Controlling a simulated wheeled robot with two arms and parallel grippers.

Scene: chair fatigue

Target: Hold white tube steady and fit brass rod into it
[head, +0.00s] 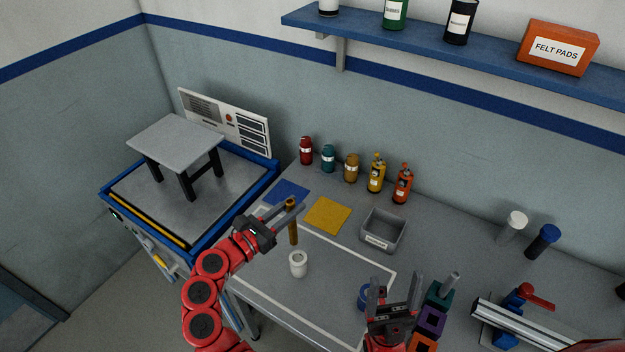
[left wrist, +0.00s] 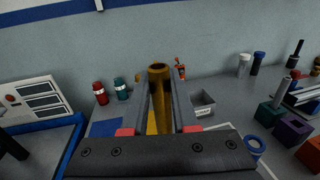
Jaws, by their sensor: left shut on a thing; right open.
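The brass rod (head: 293,232) is upright between the fingers of my left gripper (head: 290,208), which is shut on it near its upper end. The rod also shows between the fingers in the left wrist view (left wrist: 158,72). The white tube (head: 298,264) is a short, upright, open-topped piece on the table. The rod's lower end appears just above and behind the tube's mouth in the head view; the exact gap is unclear. My right gripper (head: 394,291) is open and empty, right of the tube and not touching it.
A blue ring (head: 364,297) lies left of my right gripper. Coloured blocks (head: 432,319) stand to its right. A grey bin (head: 383,233), yellow mat (head: 327,215), blue mat (head: 288,192) and several bottles are farther back. The table around the tube is clear.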

